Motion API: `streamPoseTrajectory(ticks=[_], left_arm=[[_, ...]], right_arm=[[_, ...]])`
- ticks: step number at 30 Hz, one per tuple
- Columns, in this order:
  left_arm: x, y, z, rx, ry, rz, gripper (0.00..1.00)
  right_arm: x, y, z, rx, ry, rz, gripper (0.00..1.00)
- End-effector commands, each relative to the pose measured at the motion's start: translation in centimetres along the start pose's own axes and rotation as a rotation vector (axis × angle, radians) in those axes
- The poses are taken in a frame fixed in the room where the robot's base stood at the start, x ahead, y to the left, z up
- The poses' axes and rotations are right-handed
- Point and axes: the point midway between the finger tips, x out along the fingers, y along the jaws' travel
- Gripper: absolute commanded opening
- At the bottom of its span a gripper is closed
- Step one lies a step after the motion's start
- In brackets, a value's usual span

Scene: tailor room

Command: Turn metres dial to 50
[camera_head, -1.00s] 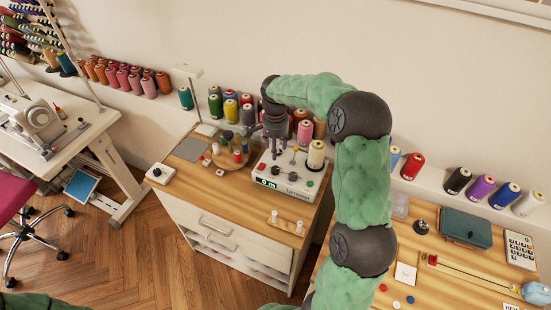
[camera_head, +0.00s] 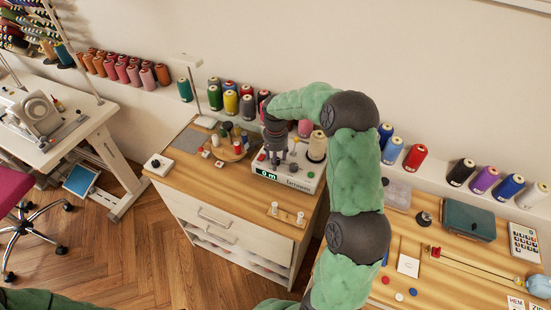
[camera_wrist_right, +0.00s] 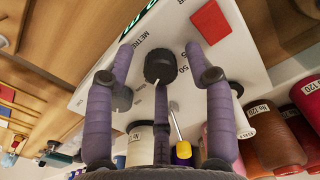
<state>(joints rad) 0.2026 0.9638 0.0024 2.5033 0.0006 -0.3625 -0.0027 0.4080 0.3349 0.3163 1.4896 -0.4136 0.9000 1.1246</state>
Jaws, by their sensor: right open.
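The white winding machine (camera_head: 300,184) stands on the wooden cabinet top; its green display (camera_head: 267,175) reads 0 m. My right gripper (camera_head: 275,158) points down over the machine's left part, hiding some of its top panel. In the right wrist view, the black metres dial (camera_wrist_right: 160,66) lies between the open purple fingers of my right gripper (camera_wrist_right: 158,56). A "METRES" label and a "50" are printed near it. The fingers appear apart from the dial, with nothing held. My left gripper is not in view.
A cream spool (camera_head: 317,147) stands on the machine. A red square (camera_wrist_right: 211,21) and another dark knob (camera_wrist_right: 122,98) lie near the dial. A round wooden tray (camera_head: 229,152) with small items is to the left. Thread spools (camera_head: 231,102) line the shelf behind.

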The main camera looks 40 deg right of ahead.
Motion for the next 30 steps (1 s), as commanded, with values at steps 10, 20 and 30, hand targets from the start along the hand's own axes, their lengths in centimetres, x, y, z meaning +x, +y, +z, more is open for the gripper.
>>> streamPoseTrajectory(ticks=[10,20,30], left_arm=[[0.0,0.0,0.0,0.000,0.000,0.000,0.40],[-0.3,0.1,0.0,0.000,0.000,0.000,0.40],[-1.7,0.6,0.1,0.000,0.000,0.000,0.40]], right_arm=[[0.0,0.0,0.0,0.000,0.000,0.000,0.00],[-0.1,0.0,0.1,-0.032,-0.002,0.001,0.00],[-0.2,0.0,0.1,-0.244,-0.003,0.001,0.00]])
